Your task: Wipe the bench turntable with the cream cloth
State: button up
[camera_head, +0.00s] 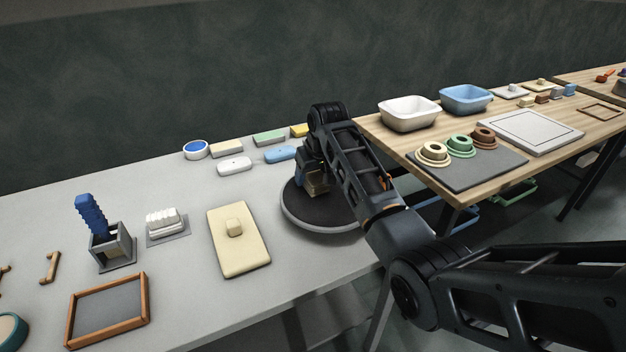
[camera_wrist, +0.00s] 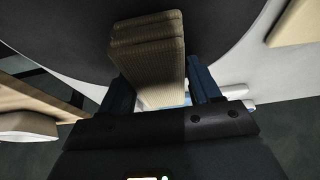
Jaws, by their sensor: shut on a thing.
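The bench turntable (camera_head: 300,219) is a round dark disc with a pale rim on the grey bench. My gripper (camera_head: 315,185) is over its upper part and partly hides it. In the wrist view my gripper (camera_wrist: 160,90) is shut on the folded cream cloth (camera_wrist: 148,62), which sits between the two blue fingers. The cloth also shows as a small tan patch under the gripper in the head view (camera_head: 317,184). The dark turntable top (camera_wrist: 60,40) fills the upper part of the wrist view. The cloth is at or just above it; I cannot tell whether they touch.
A cream board with a knob (camera_head: 238,252) lies left of the turntable. Behind are a white block (camera_head: 235,167), a light blue block (camera_head: 280,154) and a blue-topped round tin (camera_head: 196,150). A wooden table (camera_head: 395,140) with basins stands close on the right.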

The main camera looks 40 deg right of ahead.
aim_at(316, 184)
dwell(0.6)
jog(key=s+a+p, duration=0.1)
jog(key=s+p, duration=0.1)
jog(key=shift+a+r+p, duration=0.1)
jog(key=shift+r+p, duration=0.05)
jog(key=shift+p, duration=0.25)
jog(key=shift+s+a+p, duration=0.5)
jog(key=shift+s+p, duration=0.3)
jog(key=shift+s+a+f, duration=0.1)
jog(key=shift+s+f, duration=0.1)
jog(key=shift+s, duration=0.1)
jog(key=shift+s+a, duration=0.6)
jog(key=shift+s, duration=0.3)
jog(key=shift+s+a, duration=0.55)
jog(key=shift+s, duration=0.35)
jog(key=shift+s+a, duration=0.4)
jog(key=shift+s, duration=0.25)
jog(key=shift+s+a, duration=0.35)
jog(key=shift+s, duration=0.3)
jog(key=shift+s+a, duration=0.4)
jog(key=shift+s, duration=0.25)
